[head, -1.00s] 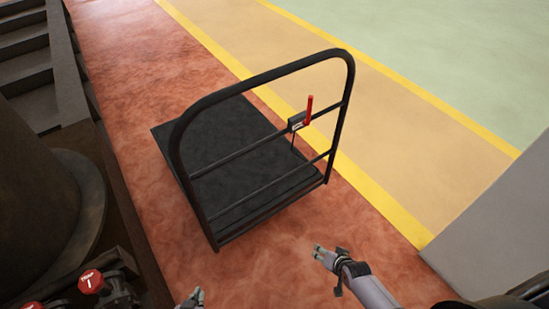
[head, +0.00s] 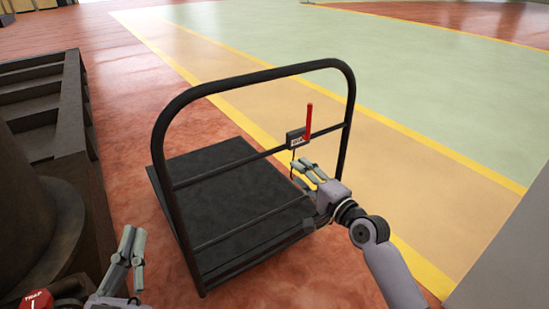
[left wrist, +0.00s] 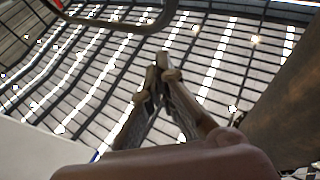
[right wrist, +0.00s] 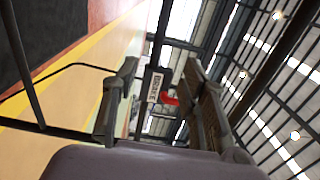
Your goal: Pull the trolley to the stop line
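The trolley has a black flat deck (head: 215,190) and an upright black tubular handle frame (head: 255,80) on its near side. A small brake box (head: 297,139) with a red lever (head: 308,120) sits on the frame's upper crossbar, lever upright. My right gripper (head: 302,172) is open and empty, just below and near the brake box. In the right wrist view the box, labelled BRAKE (right wrist: 155,88), and its red lever show between the spread fingers. My left gripper (head: 130,238) is shut and empty, left of the frame and apart from it. I cannot tell which floor marking is the stop line.
Dark machinery with steps (head: 45,110) stands along the left. A red knob marked TRAP (head: 38,300) is at lower left. A grey panel (head: 510,250) is at lower right. Yellow-edged tan and green floor (head: 400,70) lies clear to the right and beyond.

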